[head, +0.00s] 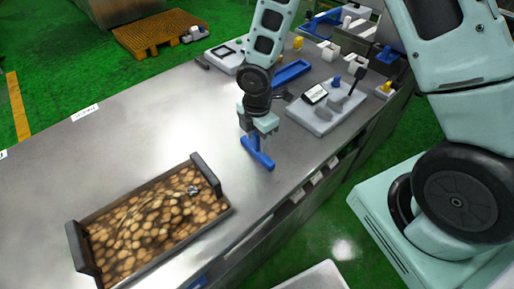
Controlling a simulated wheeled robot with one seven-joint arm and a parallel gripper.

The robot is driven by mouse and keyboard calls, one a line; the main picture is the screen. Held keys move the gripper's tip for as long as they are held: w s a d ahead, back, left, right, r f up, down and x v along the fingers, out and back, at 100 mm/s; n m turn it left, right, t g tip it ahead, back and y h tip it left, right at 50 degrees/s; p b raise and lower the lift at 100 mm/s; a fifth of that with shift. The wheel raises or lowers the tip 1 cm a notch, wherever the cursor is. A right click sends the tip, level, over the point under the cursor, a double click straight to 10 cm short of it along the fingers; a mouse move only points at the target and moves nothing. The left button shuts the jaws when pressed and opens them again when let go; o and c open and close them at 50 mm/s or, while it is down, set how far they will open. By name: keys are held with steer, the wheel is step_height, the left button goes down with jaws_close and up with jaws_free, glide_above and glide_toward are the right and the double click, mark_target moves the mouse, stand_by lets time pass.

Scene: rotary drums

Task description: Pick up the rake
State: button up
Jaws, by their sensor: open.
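A blue tool with a bar-like head, which looks like the rake (258,154), lies on the steel table right below my gripper. My gripper (259,130) points down over it with its jaws open. The upper end of the rake is hidden by the gripper. I cannot tell whether the fingers touch it or stand around it.
A dark tray (226,205) with raised end handles, full of round brown pieces, stands at the lower left of the table. A blue tray (291,74) and a grey scale-like device (318,121) are behind my gripper. The table's left part is clear.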

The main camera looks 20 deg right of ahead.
steer(key=shift+f, duration=0.7)
jaws_close()
steer(key=shift+r, duration=0.1)
